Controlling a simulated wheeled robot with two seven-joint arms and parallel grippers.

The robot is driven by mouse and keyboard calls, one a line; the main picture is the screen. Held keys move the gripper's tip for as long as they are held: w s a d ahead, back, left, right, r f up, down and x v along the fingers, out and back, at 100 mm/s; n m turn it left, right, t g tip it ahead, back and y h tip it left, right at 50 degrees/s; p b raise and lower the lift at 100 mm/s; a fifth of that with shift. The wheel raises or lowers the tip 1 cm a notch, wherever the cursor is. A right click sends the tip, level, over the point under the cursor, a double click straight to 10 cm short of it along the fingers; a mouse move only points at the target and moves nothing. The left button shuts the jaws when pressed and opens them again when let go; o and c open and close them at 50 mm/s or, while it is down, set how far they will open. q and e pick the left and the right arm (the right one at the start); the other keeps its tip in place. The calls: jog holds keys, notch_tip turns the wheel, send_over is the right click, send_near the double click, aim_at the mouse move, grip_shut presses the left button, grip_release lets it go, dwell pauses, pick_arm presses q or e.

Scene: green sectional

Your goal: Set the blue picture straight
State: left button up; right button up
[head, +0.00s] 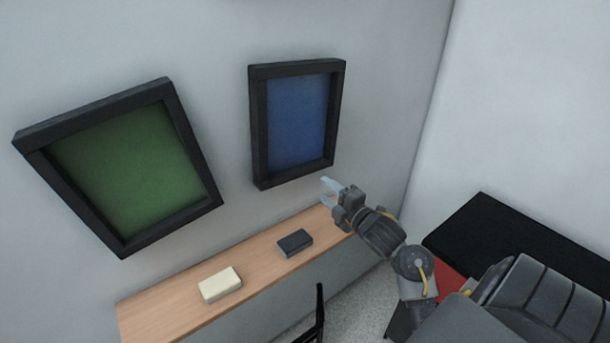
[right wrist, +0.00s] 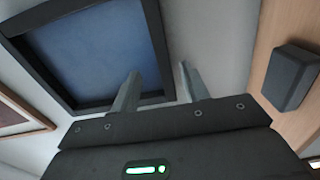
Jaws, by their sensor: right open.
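The blue picture (head: 297,120), in a thick black frame, hangs on the grey wall. It looks turned slightly clockwise against the lines of the shelf and the green picture. My right gripper (head: 327,189) is open and empty just below the picture's lower right corner in the head view. In the right wrist view the blue picture (right wrist: 100,50) fills the upper left. There one finger of the gripper (right wrist: 160,75) overlaps the frame near its corner and the other lies over bare wall. I cannot tell whether they touch the frame. My left gripper is not in view.
A green picture (head: 130,165) in a black frame hangs to the left. A wooden shelf (head: 165,312) below carries a cream box (head: 220,284) and a dark box (head: 295,243). A black surface (head: 510,240) stands at the right, near the wall corner.

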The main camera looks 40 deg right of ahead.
aim_at(304, 173)
jog(key=w+p, duration=0.2)
jog(key=w, duration=0.7)
jog(key=shift+w+r, duration=0.1)
jog(key=shift+w, duration=0.75)
jog(key=shift+c, duration=0.4)
jog(key=shift+d, duration=0.1)
grip_shut()
